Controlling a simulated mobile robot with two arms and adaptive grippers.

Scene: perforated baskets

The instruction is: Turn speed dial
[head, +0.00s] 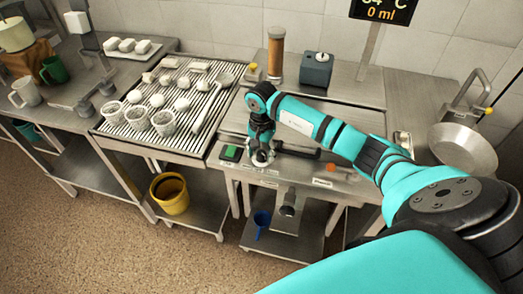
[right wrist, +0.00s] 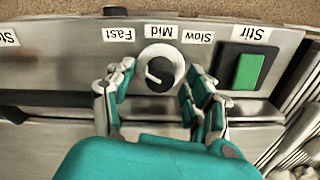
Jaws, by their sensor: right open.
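The speed dial (right wrist: 161,76) is a dark knob with a white pointer mark on a round pale base. Its labels Fast, Mid and Slow appear upside down around it in the right wrist view. The white mark lies on the knob's left side, toward the lower left. My right gripper (right wrist: 155,85) is open, with one finger at the left of the dial and one at the right. It holds nothing. In the head view my right gripper (head: 261,158) is over the panel's front and hides most of the dial. My left gripper is not in view.
A green Stir switch (right wrist: 246,71) sits right of the dial in the wrist view. In the head view, a slatted rack (head: 150,137) with perforated baskets (head: 163,122) stands left of the panel. A metal pan (head: 463,148) is at the right, and a yellow bucket (head: 170,194) is below.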

